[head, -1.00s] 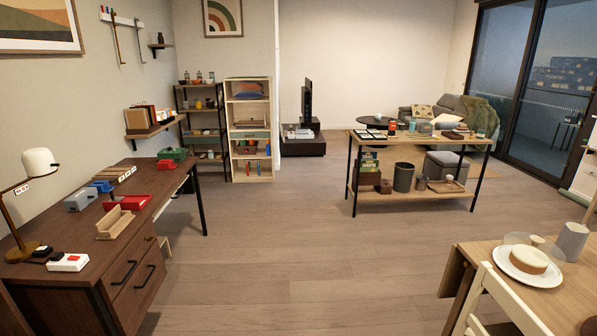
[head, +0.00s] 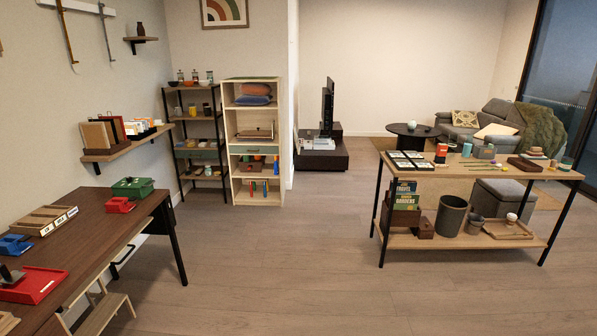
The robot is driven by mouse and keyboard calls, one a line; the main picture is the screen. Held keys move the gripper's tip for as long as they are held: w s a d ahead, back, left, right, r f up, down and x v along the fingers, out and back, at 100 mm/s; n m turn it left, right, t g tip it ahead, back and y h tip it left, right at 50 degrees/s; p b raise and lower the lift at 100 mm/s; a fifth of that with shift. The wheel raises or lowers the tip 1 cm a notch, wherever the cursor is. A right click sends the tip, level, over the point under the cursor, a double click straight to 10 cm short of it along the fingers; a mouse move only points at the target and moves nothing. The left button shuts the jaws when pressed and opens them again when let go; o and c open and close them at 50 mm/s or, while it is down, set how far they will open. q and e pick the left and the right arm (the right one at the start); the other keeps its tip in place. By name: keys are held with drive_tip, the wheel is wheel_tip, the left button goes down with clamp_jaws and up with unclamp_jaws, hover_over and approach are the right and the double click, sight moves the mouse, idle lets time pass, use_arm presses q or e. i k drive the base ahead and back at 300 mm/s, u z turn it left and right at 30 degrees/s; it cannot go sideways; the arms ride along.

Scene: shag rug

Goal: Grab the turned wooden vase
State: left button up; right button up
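A small dark brown vase-shaped object (head: 140,29) stands upright on a little wall shelf (head: 141,39) at the upper left. It is too small for me to tell whether it is turned wood. I see no other clear wooden vase. Neither of my grippers shows in the head view.
A dark desk (head: 100,228) with trays and boxes runs along the left wall, with a step stool (head: 100,312) beside it. A black rack (head: 180,128) and a pale bookcase (head: 235,145) stand behind. A console table (head: 545,174) stands right. The middle floor (head: 290,260) is clear.

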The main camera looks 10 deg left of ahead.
sight(141, 32)
drive_tip(key=u, duration=0.25)
drive_tip(key=i, duration=2.3)
drive_tip(key=u, duration=0.95)
drive_tip(key=i, duration=2.35)
drive_tip(key=u, duration=0.35)
drive_tip(key=i, duration=0.5)
drive_tip(key=z, duration=1.2)
drive_tip(key=i, duration=1.35)
drive_tip(key=u, duration=0.75)
drive_tip(key=i, duration=0.35)
drive_tip(key=u, duration=0.3)
